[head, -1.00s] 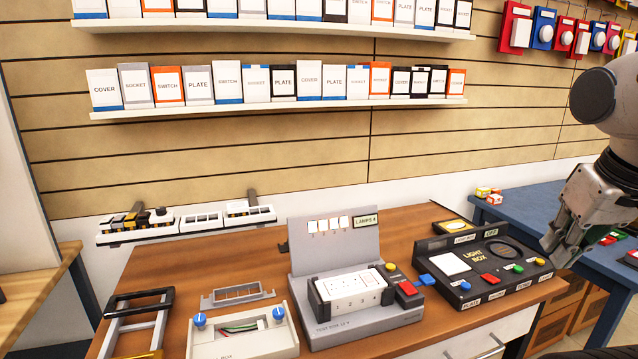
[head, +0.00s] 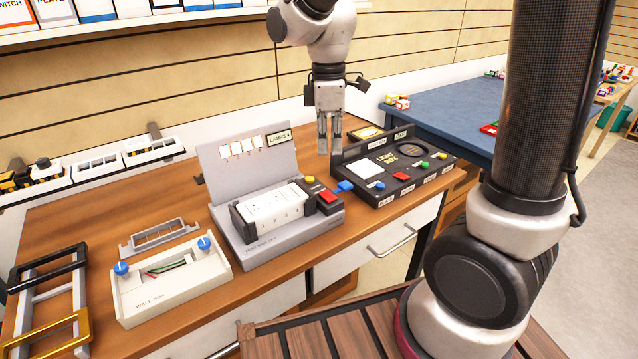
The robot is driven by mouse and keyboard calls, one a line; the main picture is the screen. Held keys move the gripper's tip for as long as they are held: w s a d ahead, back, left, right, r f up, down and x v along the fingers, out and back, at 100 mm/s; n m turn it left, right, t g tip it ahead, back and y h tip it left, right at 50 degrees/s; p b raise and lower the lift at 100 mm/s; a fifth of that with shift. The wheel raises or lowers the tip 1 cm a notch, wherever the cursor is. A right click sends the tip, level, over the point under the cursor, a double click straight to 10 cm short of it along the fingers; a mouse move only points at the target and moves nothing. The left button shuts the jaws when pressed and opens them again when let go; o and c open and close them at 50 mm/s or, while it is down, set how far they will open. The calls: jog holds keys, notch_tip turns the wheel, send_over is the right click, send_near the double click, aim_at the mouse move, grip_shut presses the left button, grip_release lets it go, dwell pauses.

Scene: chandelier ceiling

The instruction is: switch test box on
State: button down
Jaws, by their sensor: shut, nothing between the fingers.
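The grey test box (head: 262,238) stands on the brown workbench. Its upright back panel (head: 222,166) carries several pale lamp windows and a "LAMPS 4" label. A white socket strip (head: 272,208) sits clamped on it between dark holders. A red button (head: 328,197) and a smaller yellow button (head: 310,180) are at its right end. My gripper (head: 329,150) points down with its fingers together and empty. In the picture it appears above and slightly right of the red and yellow buttons, apart from them.
The white wall box (head: 172,283) with blue knobs and a grey frame (head: 158,236) lie left. A blue table (head: 450,108) is behind right.

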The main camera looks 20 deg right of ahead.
aim_at(321, 195)
jog(key=n, duration=0.2)
jog(key=w+r+n, duration=0.1)
jog(key=n, duration=0.1)
jog(key=w+a+n, duration=0.1)
jog(key=n, duration=0.1)
jog(key=shift+w+r+n+t, duration=0.15)
jog(key=shift+w+n+t, duration=0.15)
jog(key=shift+n, duration=0.1)
notch_tip(321, 195, down, 14)
jog(key=shift+f, duration=0.1)
dwell(0.4)
